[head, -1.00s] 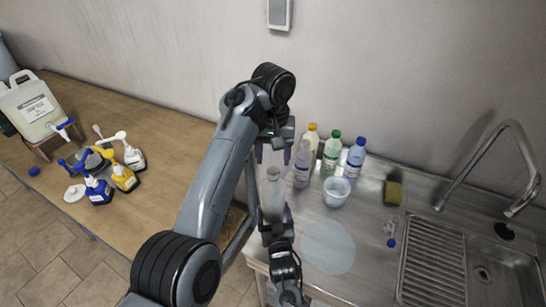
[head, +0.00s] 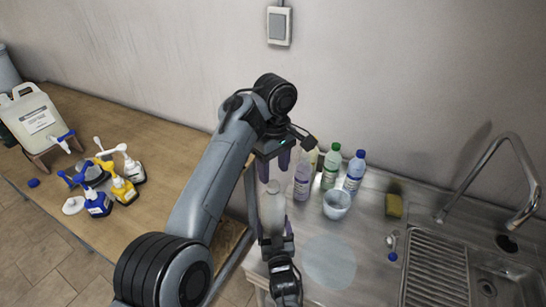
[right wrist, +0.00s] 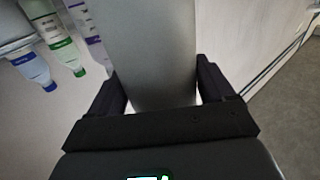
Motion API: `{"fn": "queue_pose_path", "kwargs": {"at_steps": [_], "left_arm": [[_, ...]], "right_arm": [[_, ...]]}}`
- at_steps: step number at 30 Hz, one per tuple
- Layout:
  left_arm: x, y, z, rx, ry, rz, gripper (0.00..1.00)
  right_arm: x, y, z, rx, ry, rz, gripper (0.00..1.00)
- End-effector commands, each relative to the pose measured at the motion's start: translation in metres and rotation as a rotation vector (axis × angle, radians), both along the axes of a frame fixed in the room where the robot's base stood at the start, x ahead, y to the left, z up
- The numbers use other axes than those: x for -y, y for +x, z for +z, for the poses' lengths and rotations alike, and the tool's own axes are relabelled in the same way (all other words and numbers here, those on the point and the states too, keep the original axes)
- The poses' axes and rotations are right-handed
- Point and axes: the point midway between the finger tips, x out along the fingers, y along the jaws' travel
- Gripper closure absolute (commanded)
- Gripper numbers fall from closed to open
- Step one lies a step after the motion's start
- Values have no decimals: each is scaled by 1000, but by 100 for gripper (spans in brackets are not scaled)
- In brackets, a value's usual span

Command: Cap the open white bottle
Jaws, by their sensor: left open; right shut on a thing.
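The white bottle (head: 272,213) stands upright in my right gripper (head: 275,243), which is shut around its lower body. In the right wrist view the bottle's pale body (right wrist: 153,50) fills the middle between the fingers (right wrist: 155,95). The bottle's neck points up, and its top is too small to judge for a cap. My left gripper (head: 274,165) is open just above the neck, fingers pointing down. I see nothing between its fingers.
A sponge (head: 394,205), tap (head: 513,150) and sink (head: 490,285) are at right. Spray bottles and a jug (head: 35,117) crowd the wooden table (head: 150,135).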

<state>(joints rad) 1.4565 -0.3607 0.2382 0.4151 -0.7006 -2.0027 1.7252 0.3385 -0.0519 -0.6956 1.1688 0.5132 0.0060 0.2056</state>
Motion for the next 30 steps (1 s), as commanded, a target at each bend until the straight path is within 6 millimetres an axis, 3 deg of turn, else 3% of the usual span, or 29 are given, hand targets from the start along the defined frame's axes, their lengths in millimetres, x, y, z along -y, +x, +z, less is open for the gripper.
{"fn": "queue_pose_path", "kwargs": {"at_steps": [1,6,15,23,30], "left_arm": [[-1,1,12,12,-4,-5,43],[-2,4,26,30,-8,-6,43],[-2,4,27,34,-8,-7,43],[-2,4,18,32,-8,-6,43],[-3,5,-6,31,-5,-2,43]], "right_arm": [[0,0,-1,-1,0,0,100],[0,0,-1,-1,0,0,100],[0,0,-1,-1,0,0,100],[0,0,-1,-1,0,0,100],[0,0,-1,-1,0,0,100]]}}
